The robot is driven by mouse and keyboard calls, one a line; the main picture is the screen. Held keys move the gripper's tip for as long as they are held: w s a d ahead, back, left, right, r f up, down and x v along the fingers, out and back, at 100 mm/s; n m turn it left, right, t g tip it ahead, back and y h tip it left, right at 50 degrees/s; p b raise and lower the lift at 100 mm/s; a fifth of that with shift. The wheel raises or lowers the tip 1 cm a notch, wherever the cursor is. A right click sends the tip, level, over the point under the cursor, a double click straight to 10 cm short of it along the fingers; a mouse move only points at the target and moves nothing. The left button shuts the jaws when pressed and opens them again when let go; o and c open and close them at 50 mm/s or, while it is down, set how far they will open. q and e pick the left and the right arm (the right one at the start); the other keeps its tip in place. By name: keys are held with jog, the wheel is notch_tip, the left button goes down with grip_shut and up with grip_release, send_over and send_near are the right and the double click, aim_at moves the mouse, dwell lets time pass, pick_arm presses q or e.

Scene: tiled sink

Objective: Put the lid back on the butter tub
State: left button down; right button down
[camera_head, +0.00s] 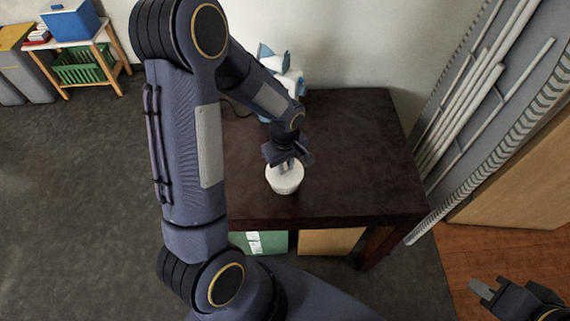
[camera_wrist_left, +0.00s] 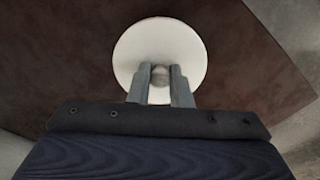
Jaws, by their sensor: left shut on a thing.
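A white round tub (camera_head: 285,182) stands on the dark brown table near its front edge. Its top is covered by a white disc, the lid (camera_wrist_left: 160,45), seen from above in the left wrist view. My left gripper (camera_head: 287,166) reaches down over the tub and is shut on the small grey knob (camera_wrist_left: 160,75) in the middle of the lid. The lid hides the tub in the wrist view; I cannot tell whether lid and tub rim touch. My right gripper (camera_head: 483,291) is at the lower right, away from the table, with its fingers looking close together but unclear.
The dark brown table (camera_head: 362,160) is clear to the right of the tub. A white and blue object (camera_head: 284,75) stands at the back of the table, partly behind my left arm. Boxes (camera_head: 330,241) sit beneath the table. Grey panels with pipes (camera_head: 480,105) lean at the right.

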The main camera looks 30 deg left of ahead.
dwell(0.4)
pick_arm(q)
jog(key=c, duration=1.3)
grip_release()
jog(key=shift+o, duration=0.6)
jog(key=o, duration=0.4)
jog(key=shift+r, duration=0.1)
jog(key=shift+r+p, duration=2.45)
jog(key=shift+r, duration=0.95)
